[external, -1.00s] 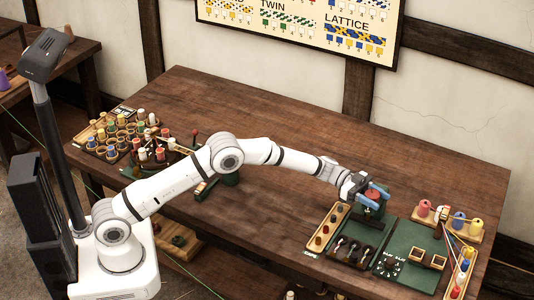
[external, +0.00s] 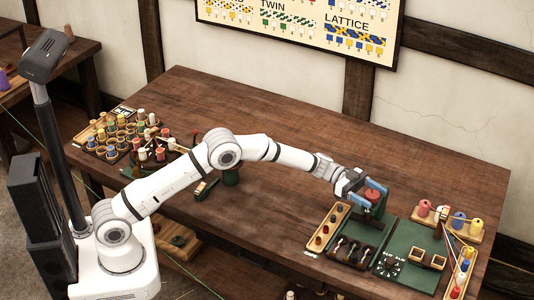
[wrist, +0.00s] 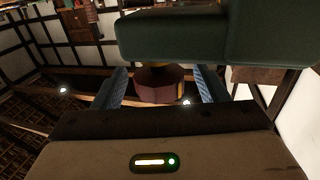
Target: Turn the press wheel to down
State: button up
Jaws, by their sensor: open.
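The press wheel (external: 374,194) is a dark red knob on the dark green press at the right part of the bench. In the wrist view the wheel (wrist: 160,84) shows between my two blue fingers, below the green press body (wrist: 215,36). A small yellow mark shows on its right side. My gripper (external: 372,195) is open, with its fingers around the wheel. In the wrist view (wrist: 161,88) gaps show between the wheel and both fingers. The wheel's exact setting cannot be read.
A wooden tray with dark pegs (external: 327,228) and a green board with a dial (external: 389,265) lie in front of the press. Coloured spools (external: 458,222) stand to the right. More bobbins (external: 120,135) stand at the left.

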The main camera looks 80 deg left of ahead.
jog(key=v, duration=0.5)
jog(key=shift+s+a, duration=0.15)
jog(key=shift+a, duration=0.1)
notch_tip(320, 180, up, 11)
jog(key=a+n+t+y, duration=0.3)
jog(key=n+t+y, duration=0.2)
jog(key=t+y, duration=0.15)
jog(key=s+a+r+n+g+y, duration=0.1)
jog(key=s+a+r+n+y, duration=0.1)
jog(key=s+y, duration=0.25)
jog(key=s+a+r+n+g+y, duration=0.1)
jog(key=s+a+r+n+y, duration=0.1)
jog(key=s+r+y, duration=0.3)
jog(key=s+d+f+n+g, duration=0.1)
jog(key=s+f+g, duration=0.2)
jog(key=s, duration=1.1)
jog(key=s+d+f+n+g+p, duration=0.1)
jog(key=s+f+g, duration=0.3)
jog(key=s, duration=1)
jog(key=s+d+f+g, duration=0.1)
jog(key=s+f+g, duration=0.3)
jog(key=s, duration=1)
jog(key=shift+s+d+f+n+h+p, duration=0.3)
jog(key=shift+d+f+n+p, duration=0.05)
jog(key=shift+d+f+n, duration=0.05)
